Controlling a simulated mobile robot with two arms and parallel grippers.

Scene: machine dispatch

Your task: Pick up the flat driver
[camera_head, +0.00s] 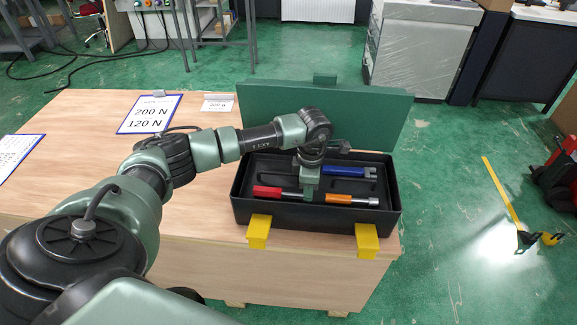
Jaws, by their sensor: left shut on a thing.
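An open black toolbox (318,220) stands on the wooden table, and several tools lie in it. A driver with a red handle (268,192) lies at the front left of the box, its grey shaft running right. My left gripper (308,192) points down into the box and is shut at this shaft; the fingers hide the grip and the driver's tip. An orange-handled tool (350,201) lies just right of the fingers. A blue-handled tool (345,171) lies behind. I cannot read from the picture which tool is the flat one. My right gripper is out of view.
The green lid (365,115) stands open behind the box. Two yellow latches (258,232) hang at its front. A clipboard (150,114) and a small paper card (217,103) lie on the table (90,110). The table's left part is mostly clear.

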